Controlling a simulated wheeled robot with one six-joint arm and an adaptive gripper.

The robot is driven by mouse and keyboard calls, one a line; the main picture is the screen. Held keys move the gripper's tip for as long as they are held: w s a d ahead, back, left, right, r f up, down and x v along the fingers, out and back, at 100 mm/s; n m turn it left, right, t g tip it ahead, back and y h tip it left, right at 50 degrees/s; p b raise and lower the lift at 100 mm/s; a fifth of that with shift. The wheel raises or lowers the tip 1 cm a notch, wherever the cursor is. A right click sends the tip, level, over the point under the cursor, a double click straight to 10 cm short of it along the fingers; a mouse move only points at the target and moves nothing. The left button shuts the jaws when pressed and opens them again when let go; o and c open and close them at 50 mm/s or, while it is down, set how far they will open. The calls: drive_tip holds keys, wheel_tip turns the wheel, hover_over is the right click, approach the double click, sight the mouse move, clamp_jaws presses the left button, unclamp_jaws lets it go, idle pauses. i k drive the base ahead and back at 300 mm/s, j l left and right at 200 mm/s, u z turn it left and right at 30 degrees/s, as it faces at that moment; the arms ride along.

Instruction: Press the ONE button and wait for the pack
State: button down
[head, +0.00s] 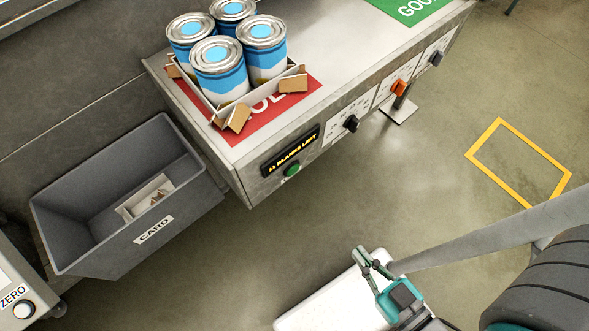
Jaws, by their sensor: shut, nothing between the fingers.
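A green button (292,170) sits on the front face of the steel bench, under a small display (291,151) with yellow text that seems to read "11 BLANKS LEFT". A small label beside the button is too small to read. An open carton tray (238,117) holding several blue-and-white cans (219,68) stands on a red mat on the bench top, its corner flaps splayed out. My gripper (366,256) is shut and empty, below and to the right of the green button in the picture, clear of the bench.
A grey bin (97,247) marked CARD, with card pieces inside, stands left of the bench (330,40). A ZERO panel (20,290) has a white button. Black (351,123) and orange (398,88) knobs line the bench front. A green mat (413,6) lies farther along.

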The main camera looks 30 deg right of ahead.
sight(293, 168)
drive_tip(key=k+j+u, duration=0.7)
drive_tip(key=j, duration=0.15)
drive_tip(key=i, duration=0.05)
